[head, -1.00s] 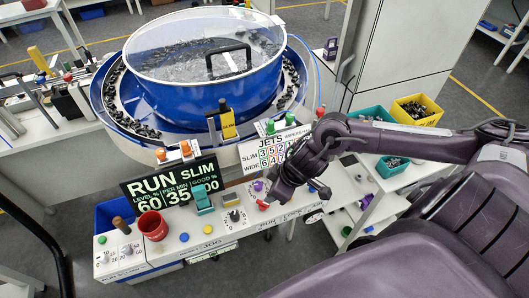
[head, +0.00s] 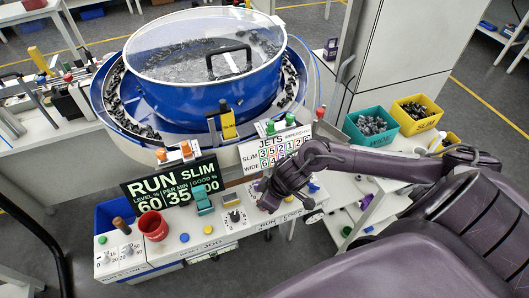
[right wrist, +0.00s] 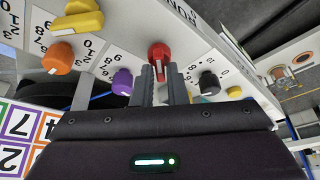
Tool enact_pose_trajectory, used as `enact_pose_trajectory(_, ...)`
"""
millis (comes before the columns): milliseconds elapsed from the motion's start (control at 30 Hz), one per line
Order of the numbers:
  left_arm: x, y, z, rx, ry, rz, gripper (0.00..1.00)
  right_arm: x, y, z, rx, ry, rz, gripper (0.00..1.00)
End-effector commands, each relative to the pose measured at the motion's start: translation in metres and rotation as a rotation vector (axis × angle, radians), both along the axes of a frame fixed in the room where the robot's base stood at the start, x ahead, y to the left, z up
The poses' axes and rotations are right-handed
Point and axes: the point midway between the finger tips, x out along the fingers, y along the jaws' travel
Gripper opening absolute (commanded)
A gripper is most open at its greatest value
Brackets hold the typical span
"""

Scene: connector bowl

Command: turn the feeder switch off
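The control panel (head: 175,262) carries a teal rocker-like switch (head: 203,200) and several knobs. I cannot read which control is labelled as the feeder switch. My right gripper (head: 264,201) is down at the panel's right part. In the right wrist view a red knob (right wrist: 159,53) with a white pointer mark sits at the tips of its two fingers (right wrist: 161,75). The fingers are a small gap apart; whether they press on the knob is unclear. The gripper hides this knob in the head view. My left gripper is not in view.
Beside the red knob are a purple knob (right wrist: 122,82), a black knob (right wrist: 208,83) and an orange knob (right wrist: 58,59). A red cup (head: 153,226) stands at the panel's left. The blue bowl feeder (head: 205,92) is behind. Teal (head: 370,127) and yellow (head: 417,114) bins stand at right.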

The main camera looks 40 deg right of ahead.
Motion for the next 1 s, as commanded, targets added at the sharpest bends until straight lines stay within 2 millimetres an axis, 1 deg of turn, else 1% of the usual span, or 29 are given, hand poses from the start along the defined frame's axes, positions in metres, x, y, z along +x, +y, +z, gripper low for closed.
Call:
enact_pose_trajectory(33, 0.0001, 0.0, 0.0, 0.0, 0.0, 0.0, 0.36, -0.0001, -0.0001, 0.0001, 0.0, 0.0, 0.0, 0.06)
enact_pose_trajectory(100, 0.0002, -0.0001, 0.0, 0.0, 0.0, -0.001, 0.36, -0.0002, -0.0001, 0.0, 0.0, 0.0, 0.0, 0.0)
enact_pose_trajectory(367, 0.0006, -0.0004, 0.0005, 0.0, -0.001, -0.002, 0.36, -0.0001, -0.0003, 0.0002, 0.0, 0.0, 0.009, 0.0)
enact_pose_trajectory(567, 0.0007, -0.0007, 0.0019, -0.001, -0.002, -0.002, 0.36, 0.0003, -0.0009, 0.0006, 0.0, 0.001, 0.067, 0.0)
enact_pose_trajectory(767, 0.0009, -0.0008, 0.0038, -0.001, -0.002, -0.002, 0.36, 0.0014, -0.0016, 0.001, 0.0, 0.0, 0.2, 0.0)
enact_pose_trajectory(1000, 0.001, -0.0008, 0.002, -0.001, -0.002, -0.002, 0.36, 0.0031, -0.0023, 0.0004, 0.0, -0.002, 0.421, 0.0)
